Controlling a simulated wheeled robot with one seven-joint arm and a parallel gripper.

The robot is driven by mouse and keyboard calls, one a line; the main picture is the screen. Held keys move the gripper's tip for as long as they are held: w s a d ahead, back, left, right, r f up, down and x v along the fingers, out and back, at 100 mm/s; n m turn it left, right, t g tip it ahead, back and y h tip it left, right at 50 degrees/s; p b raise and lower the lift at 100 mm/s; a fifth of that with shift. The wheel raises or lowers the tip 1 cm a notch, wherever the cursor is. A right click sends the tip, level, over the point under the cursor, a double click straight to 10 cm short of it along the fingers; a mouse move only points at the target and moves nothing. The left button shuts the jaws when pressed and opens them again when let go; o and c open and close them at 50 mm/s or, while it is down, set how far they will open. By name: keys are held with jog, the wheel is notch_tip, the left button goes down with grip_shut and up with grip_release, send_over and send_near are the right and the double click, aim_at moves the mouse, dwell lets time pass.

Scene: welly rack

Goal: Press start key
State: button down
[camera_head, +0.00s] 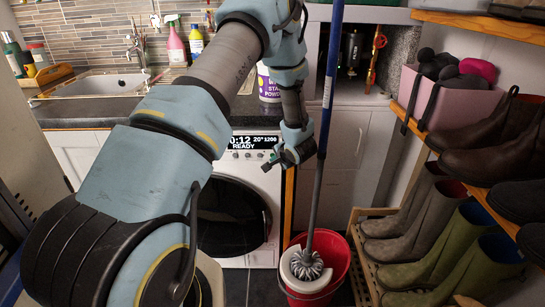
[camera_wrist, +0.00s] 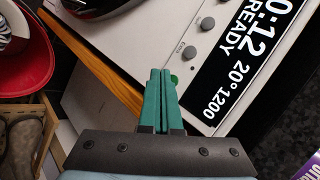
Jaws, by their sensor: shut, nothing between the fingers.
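The washing machine (camera_head: 262,187) is white, with a dark round door, and stands under the counter. Its display (camera_head: 254,143) reads READY, 20° and 1200; in the wrist view the display (camera_wrist: 238,70) also shows 0:12. A small round green key (camera_wrist: 174,79) shows on the panel, partly hidden by a fingertip; I cannot tell whether they touch. Grey round buttons (camera_wrist: 190,52) lie in line with it. My gripper (camera_wrist: 160,71) has green fingers, shut together and empty, with tips at the green key. In the head view my gripper (camera_head: 270,165) is in front of the panel's right part.
A wooden edge strip (camera_wrist: 105,75) runs beside the machine. A boot rack (camera_head: 362,240) is further right. A powder tub (camera_head: 269,85) stands on the counter.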

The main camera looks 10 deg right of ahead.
jog(key=shift+w+r+p, duration=0.1)
jog(key=shift+w+p, duration=0.1)
jog(key=shift+p, duration=0.1)
jog(key=shift+w+d, duration=0.1)
jog(key=shift+w, duration=0.1)
